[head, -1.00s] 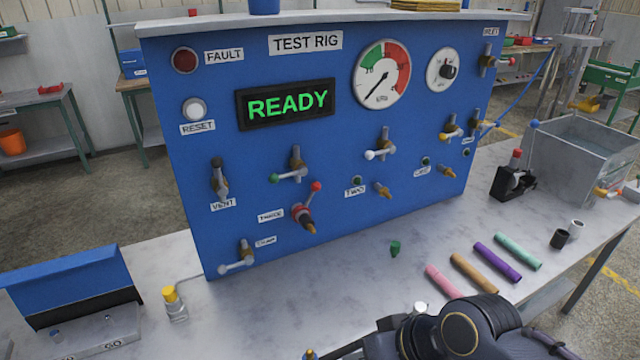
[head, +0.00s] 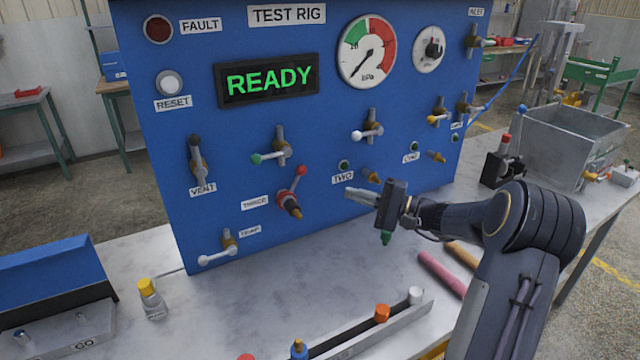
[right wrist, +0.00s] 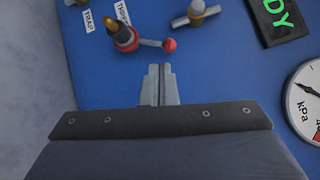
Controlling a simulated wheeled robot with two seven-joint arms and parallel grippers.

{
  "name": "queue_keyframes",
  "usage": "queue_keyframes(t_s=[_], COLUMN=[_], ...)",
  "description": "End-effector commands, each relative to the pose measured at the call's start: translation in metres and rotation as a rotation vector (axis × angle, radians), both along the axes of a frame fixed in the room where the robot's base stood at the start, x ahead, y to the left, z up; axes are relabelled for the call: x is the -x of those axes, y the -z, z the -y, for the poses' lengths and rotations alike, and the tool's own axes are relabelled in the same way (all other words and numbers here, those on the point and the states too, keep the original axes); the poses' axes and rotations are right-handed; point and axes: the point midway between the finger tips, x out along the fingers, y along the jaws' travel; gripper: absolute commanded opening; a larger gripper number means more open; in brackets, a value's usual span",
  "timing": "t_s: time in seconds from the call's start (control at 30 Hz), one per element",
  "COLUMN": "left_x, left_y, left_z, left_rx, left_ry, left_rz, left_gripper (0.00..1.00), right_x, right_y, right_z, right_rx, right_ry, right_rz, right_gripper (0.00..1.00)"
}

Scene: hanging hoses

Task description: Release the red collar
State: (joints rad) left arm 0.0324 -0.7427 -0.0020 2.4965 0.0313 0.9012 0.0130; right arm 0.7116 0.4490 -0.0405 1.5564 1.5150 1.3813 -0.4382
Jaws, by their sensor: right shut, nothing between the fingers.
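The red collar (head: 288,201) sits around the port labelled THREE, low on the blue test rig panel. A brass-coloured tip (head: 297,214) points out of it, and a lever with a red ball (head: 302,171) rises beside it. In the right wrist view the collar (right wrist: 124,38) is at the upper left, with the red ball (right wrist: 169,45) just beyond my fingertips. My right gripper (head: 348,192) is shut and empty, right of the collar and apart from it; its fingers also show in the right wrist view (right wrist: 158,68). My left gripper is not in view.
A white-handled valve (head: 218,256) is lower left of the collar; a green-knobbed one (head: 270,156) is above. The display (head: 267,80) reads READY. A narrow tray (head: 400,325) with coloured pieces lies in front. A green piece (head: 386,238) shows below my right gripper.

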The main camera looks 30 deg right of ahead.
Motion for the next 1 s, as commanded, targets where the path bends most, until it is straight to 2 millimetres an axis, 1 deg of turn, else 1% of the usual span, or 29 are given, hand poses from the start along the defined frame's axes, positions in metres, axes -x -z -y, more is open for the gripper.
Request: queue_keyframes(t_s=[0.03,0.1,0.2,0.3,0.57,0.67,0.77,0.83,1.0], left_x=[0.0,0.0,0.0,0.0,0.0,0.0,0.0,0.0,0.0], left_y=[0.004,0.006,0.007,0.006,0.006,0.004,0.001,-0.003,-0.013], left_z=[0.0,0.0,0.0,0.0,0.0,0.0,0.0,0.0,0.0], left_rx=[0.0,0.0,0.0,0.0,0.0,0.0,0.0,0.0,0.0], left_ry=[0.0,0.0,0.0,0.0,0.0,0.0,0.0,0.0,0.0], left_rz=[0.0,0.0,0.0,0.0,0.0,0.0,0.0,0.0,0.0], left_gripper=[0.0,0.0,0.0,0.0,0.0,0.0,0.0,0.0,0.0], right_x=[-0.005,-0.01,-0.012,-0.013,-0.014,-0.017,-0.027,-0.037,-0.067], right_y=[0.011,0.017,0.021,0.021,0.021,0.02,0.017,0.013,0.006], right_z=[0.017,0.033,0.047,0.05,0.049,0.047,0.04,0.033,0.013], right_rx=[-0.028,-0.055,-0.075,-0.082,-0.082,-0.082,-0.082,-0.082,-0.082], right_ry=[0.035,0.073,0.103,0.112,0.111,0.11,0.107,0.108,0.106], right_rz=[0.019,0.045,0.068,0.075,0.073,0.074,0.073,0.074,0.073], right_gripper=[0.0,0.0,0.0,0.0,0.0,0.0,0.0,0.0,0.0])
